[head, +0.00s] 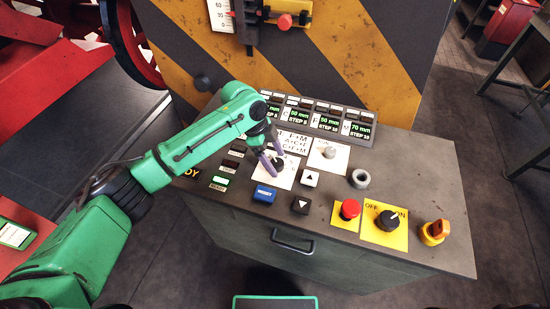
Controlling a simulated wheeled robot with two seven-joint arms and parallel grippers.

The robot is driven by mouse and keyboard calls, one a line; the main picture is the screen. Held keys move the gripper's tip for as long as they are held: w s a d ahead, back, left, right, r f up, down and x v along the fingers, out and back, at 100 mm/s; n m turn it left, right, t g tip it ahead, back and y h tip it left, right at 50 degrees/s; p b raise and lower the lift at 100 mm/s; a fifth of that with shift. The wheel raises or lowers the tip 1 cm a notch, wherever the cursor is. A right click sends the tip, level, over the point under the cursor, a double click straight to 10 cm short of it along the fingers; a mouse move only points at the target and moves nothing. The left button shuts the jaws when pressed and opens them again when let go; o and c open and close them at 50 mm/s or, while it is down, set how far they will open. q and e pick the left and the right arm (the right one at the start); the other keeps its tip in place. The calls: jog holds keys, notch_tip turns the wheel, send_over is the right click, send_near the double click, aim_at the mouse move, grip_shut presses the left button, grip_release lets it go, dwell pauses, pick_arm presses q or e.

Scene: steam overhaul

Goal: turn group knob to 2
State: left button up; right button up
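The group knob (279,163) is a small black knob on a white plate in the upper middle of the console panel, just left of the plate with printed letter groups (295,143). My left gripper (277,165) reaches over it from the upper left. Its two purple-grey fingers are apart, with the knob between their tips. Whether the fingers touch the knob is not clear. The fingers partly cover the knob and its plate, so its setting cannot be read. My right gripper is not in view.
Close by on the console (430,185) are a blue button (264,194), arrow buttons (309,178), a grey knob (329,152), a red mushroom button (349,209), a black OFF/ON switch (388,220) and an orange knob (435,231). Displays (357,127) line the back.

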pick_arm(q)
jog(key=b+v, duration=0.2)
jog(key=v, duration=1.2)
jog(key=shift+r+b, duration=0.3)
jog(key=shift+b, duration=0.1)
